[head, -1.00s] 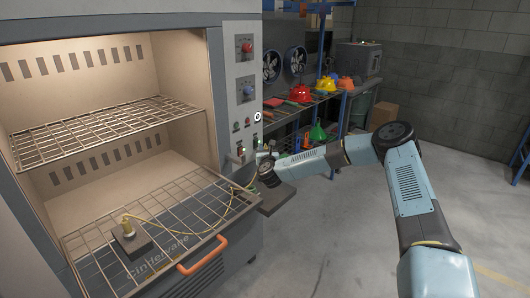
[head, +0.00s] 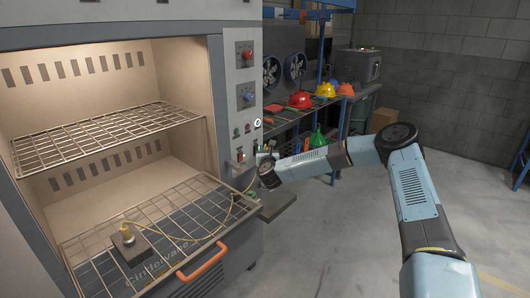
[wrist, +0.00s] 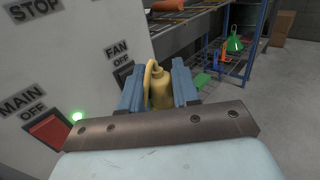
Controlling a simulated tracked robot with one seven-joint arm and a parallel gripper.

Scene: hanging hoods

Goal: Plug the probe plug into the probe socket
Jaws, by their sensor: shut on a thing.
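My gripper (wrist: 160,88) is shut on the yellow probe plug (wrist: 161,92), which sits between its two blue fingers in the wrist view. In the head view my gripper (head: 262,164) is beside the lower right edge of the oven's control panel (head: 246,105). The plug is too small to make out there. A yellow cable (head: 180,239) runs from it across the wire rack to a yellow fitting on a dark block (head: 130,243). A small pale ring (head: 257,122) on the panel's right edge, above my gripper, may be the probe socket; I cannot tell surely.
The oven stands open with an upper rack (head: 105,135) and an orange handle (head: 202,260) at its front. A red MAIN switch (wrist: 48,130) is left of my gripper. A shelf with helmets (head: 300,99) stands behind. The floor at right is clear.

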